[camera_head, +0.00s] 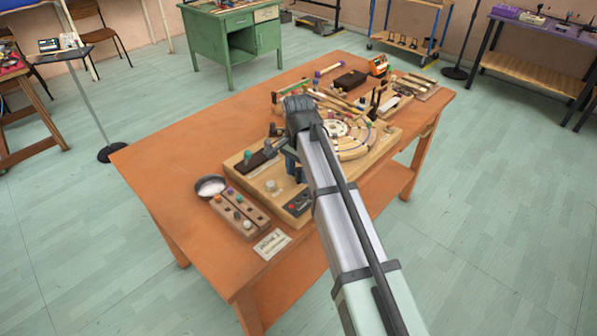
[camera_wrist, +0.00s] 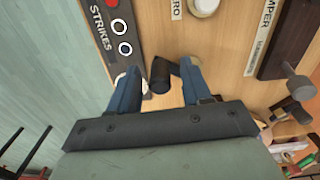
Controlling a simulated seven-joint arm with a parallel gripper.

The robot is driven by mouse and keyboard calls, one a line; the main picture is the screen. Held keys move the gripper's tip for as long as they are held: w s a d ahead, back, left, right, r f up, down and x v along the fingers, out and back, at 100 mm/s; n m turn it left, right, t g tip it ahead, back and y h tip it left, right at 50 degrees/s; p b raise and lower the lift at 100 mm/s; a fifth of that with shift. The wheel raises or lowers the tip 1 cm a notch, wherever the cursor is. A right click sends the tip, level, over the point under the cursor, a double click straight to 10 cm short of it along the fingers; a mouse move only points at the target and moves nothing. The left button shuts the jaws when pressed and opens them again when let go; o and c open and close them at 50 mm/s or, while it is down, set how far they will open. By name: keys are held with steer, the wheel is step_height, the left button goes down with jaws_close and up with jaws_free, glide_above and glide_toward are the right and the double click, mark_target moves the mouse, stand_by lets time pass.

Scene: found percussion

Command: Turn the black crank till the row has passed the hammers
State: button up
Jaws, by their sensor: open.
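The black crank (camera_wrist: 161,76) shows in the wrist view as a dark upright grip with a short dark arm at its right. My gripper (camera_wrist: 160,80) is open, with one blue finger on each side of the crank's grip. The left finger is apart from the grip; whether the right one touches it I cannot tell. In the head view my gripper (camera_head: 291,165) is over the front of the wooden machine (camera_head: 295,219), and my arm hides the crank there. A round dial-like part (camera_head: 352,148) shows partly behind my arm. The row and hammers cannot be told apart clearly.
The orange table (camera_head: 165,160) is bare at left.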

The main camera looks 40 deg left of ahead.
steer(key=shift+f, duration=0.3)
steer(key=shift+c, duration=0.2)
jaws_close()
